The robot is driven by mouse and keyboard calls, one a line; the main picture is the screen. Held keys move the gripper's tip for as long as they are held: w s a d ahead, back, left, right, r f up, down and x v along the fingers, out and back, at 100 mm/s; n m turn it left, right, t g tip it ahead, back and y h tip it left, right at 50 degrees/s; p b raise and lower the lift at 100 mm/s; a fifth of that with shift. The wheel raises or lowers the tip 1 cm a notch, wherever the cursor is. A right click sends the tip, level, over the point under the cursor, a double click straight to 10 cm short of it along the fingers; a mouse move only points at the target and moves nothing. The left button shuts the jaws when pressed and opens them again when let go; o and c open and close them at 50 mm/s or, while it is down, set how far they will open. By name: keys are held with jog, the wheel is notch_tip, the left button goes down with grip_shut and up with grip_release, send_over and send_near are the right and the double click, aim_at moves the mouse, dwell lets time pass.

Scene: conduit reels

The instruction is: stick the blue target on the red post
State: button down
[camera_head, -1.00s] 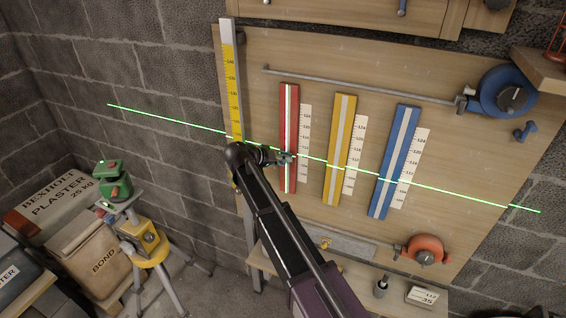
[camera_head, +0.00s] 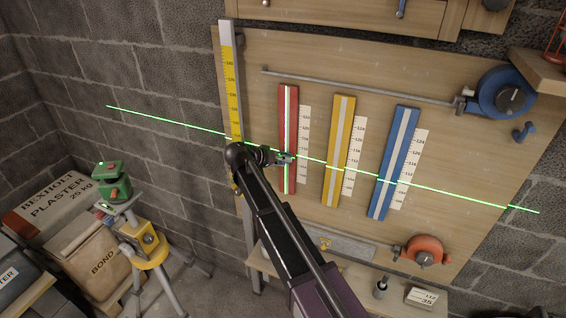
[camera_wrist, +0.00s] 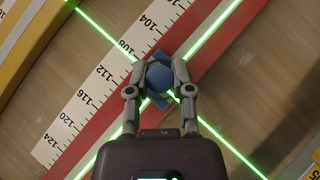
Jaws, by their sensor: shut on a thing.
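The red post (camera_head: 282,110) is an upright red strip with a pale centre stripe on the wooden board, beside a white number scale. My gripper (camera_head: 287,158) is in front of its middle, near the green laser line. In the wrist view my gripper (camera_wrist: 161,77) is shut on the blue target (camera_wrist: 160,74), a blue piece with a round knob, which lies over the red post (camera_wrist: 204,46) beside the 108 mark. The crossing of the green lines is partly hidden behind the target and fingers. I cannot tell whether the target touches the post.
A yellow post (camera_head: 333,165) and a blue post (camera_head: 386,180) stand to the right with their own scales. A yellow staff (camera_head: 233,85) stands left. A green laser level (camera_head: 112,182) sits on a tripod at lower left.

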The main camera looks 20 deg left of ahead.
jog(key=shift+c, duration=2.2)
grip_release()
jog(key=o, duration=0.4)
jog(key=shift+o, duration=0.2)
jog(key=s, duration=0.9)
jog(key=shift+a, duration=0.35)
jog(key=shift+d, duration=0.1)
